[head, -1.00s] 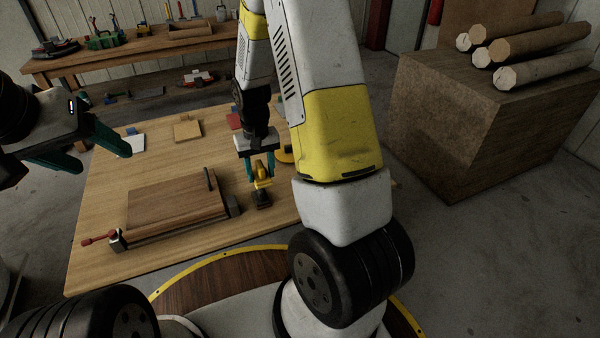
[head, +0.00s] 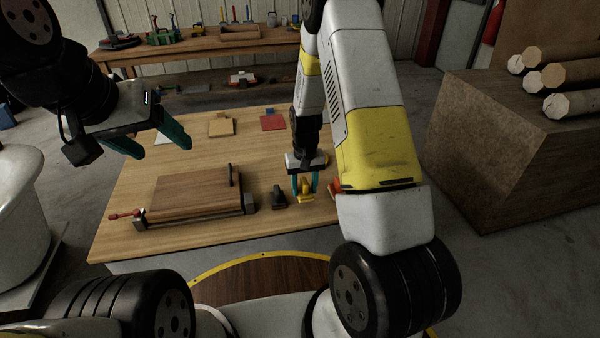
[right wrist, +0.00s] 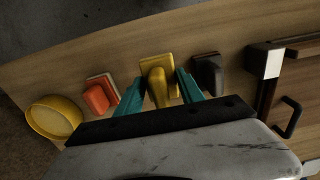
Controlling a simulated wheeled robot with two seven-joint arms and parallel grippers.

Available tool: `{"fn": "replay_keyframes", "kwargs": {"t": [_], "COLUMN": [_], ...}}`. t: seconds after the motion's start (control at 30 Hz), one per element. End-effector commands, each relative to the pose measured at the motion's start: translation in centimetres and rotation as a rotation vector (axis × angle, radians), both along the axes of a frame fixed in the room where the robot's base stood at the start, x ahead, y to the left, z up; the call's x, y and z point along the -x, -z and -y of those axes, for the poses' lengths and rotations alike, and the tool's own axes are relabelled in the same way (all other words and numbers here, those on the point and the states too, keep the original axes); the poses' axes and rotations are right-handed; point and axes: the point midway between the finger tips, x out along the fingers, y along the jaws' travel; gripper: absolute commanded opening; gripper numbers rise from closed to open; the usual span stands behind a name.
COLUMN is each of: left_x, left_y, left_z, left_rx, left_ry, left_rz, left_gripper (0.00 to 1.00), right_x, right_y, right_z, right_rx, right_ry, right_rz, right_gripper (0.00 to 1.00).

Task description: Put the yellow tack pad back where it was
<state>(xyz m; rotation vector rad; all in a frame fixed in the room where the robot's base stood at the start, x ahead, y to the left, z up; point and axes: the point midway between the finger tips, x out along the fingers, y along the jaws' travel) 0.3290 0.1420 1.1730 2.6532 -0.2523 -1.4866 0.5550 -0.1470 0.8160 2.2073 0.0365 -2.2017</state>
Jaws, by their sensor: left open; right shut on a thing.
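The yellow tack pad (head: 305,190) is between the fingers of my right gripper (head: 305,190), which is shut on it. In the right wrist view the yellow pad (right wrist: 158,78) sits between the teal fingers, in a row between an orange-red pad (right wrist: 98,96) and a dark pad (right wrist: 208,74). The dark pad (head: 278,198) stands just left of it in the head view, and the red one (head: 334,188) is to its right, partly behind my arm. Whether the yellow pad touches the table is unclear. My left gripper (head: 162,147) is open and empty over the table's left side.
A clamped wooden board (head: 190,192) lies on the table (head: 125,225), left of the pads. Flat tan (head: 221,126) and red (head: 272,122) squares lie at the back. A yellow round dish (right wrist: 54,116) is near the table edge. Bare table lies behind the pads.

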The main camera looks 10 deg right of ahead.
Motion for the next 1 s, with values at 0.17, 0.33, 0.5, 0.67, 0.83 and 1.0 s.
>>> {"fn": "replay_keyframes", "kwargs": {"t": [0.17,0.33,0.5,0.67,0.83,1.0], "left_x": [0.0,0.0,0.0,0.0,0.0,0.0], "left_y": [0.0,0.0,0.0,0.0,0.0,0.0], "left_z": [0.0,0.0,0.0,0.0,0.0,0.0], "left_rx": [0.0,0.0,0.0,0.0,0.0,0.0], "left_ry": [0.0,0.0,0.0,0.0,0.0,0.0], "left_rz": [0.0,0.0,0.0,0.0,0.0,0.0], "left_gripper": [0.67,0.67,0.67,0.67,0.67,0.67], "right_x": [-0.9,-1.5,-1.6,-1.6,-1.6,-1.6], "right_y": [0.1,1.1,3.6,3.7,3.9,4.0], "right_z": [0.9,1.7,1.7,1.7,1.7,1.7], "right_rx": [-0.001,0.0,0.0,0.0,0.0,0.0], "right_ry": [-0.001,-0.002,-0.002,-0.001,-0.001,-0.001], "right_rz": [0.0,-0.005,-0.002,0.001,0.0,0.0], "right_gripper": [0.12,0.12,0.12,0.12,0.12,0.67]}}
